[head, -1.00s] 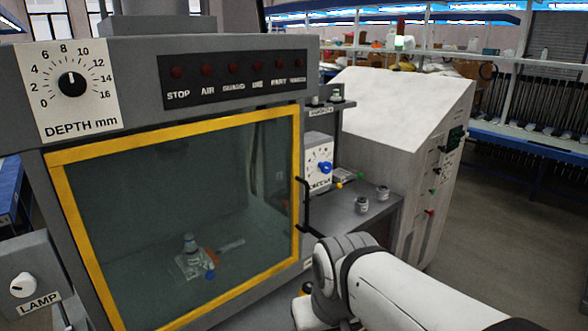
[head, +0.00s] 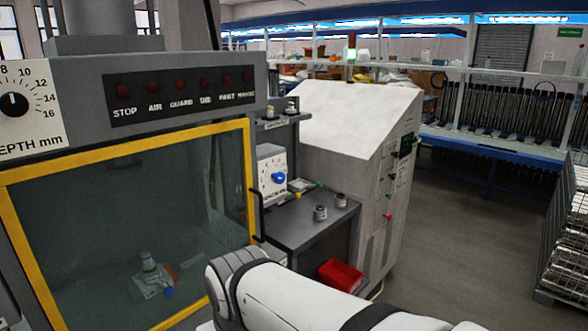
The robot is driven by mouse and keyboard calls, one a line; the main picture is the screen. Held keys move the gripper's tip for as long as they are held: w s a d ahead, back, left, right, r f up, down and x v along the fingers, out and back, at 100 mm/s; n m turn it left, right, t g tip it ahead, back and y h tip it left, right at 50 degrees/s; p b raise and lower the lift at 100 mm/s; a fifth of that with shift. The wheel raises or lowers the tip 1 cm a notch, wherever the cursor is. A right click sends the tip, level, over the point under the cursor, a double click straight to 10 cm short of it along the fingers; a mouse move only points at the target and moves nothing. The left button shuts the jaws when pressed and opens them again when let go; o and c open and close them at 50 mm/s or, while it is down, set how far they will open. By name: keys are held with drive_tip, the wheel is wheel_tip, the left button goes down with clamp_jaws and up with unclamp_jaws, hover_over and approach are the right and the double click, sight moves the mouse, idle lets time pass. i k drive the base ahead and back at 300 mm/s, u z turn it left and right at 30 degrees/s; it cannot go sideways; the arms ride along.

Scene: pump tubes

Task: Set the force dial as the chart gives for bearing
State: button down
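A white dial panel with a blue knob (head: 278,177) stands beside the guarded press, above a small grey bench. Its label is too small to read, so I cannot tell whether it is the force dial. A black-knobbed dial marked DEPTH mm (head: 14,104) is cut off at the left edge; its pointer is up. No chart giving a value for bearing can be read. My white arm crosses the bottom of the view, and my gripper is not in view.
The press has a yellow-framed window (head: 246,160) with a small fixture (head: 150,272) behind it. Two small metal cylinders (head: 320,212) stand on the grey bench (head: 300,238). A red bin (head: 341,274) is below. A pale cabinet (head: 330,165) stands behind; open floor lies right.

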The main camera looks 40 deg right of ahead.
sight(279, 178)
drive_tip(key=u, duration=1.65)
drive_tip(key=k, duration=2.15)
drive_tip(key=z, duration=2.65)
drive_tip(key=i, duration=0.95)
drive_tip(key=z, duration=0.05)
